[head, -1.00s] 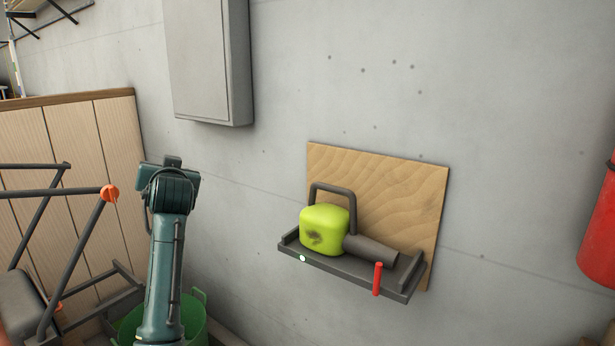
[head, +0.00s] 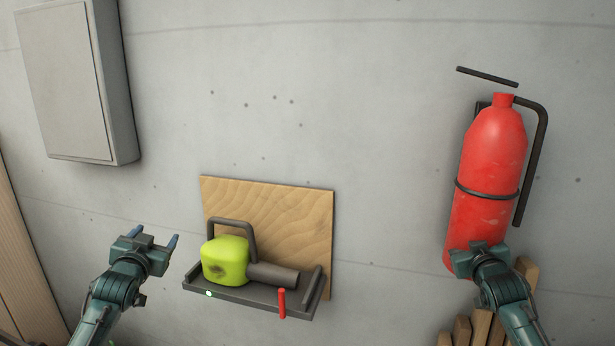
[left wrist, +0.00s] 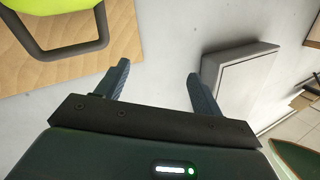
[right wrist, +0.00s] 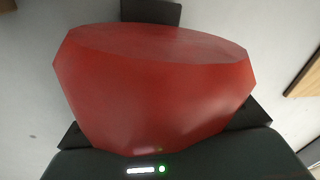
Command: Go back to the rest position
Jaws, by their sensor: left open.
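My left gripper (head: 154,238) is open and empty, its two bluish fingers spread, just left of a wall shelf in the head view. Its parted fingers also show in the left wrist view (left wrist: 158,70). My right gripper (head: 478,252) is at the lower right, in front of the bottom of a red fire extinguisher (head: 490,165). In the right wrist view a large red body (right wrist: 155,90) covers the fingers and the middle of the palm. I cannot tell whether the jaws are on it, or whether it is the extinguisher.
A dark shelf (head: 235,293) with a wooden backboard (head: 295,220) holds a lime-green tool (head: 225,260) with a dark handle. A red peg (head: 282,303) stands at its front. A grey cabinet (head: 65,85) hangs upper left. Wooden pieces (head: 480,325) stand lower right.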

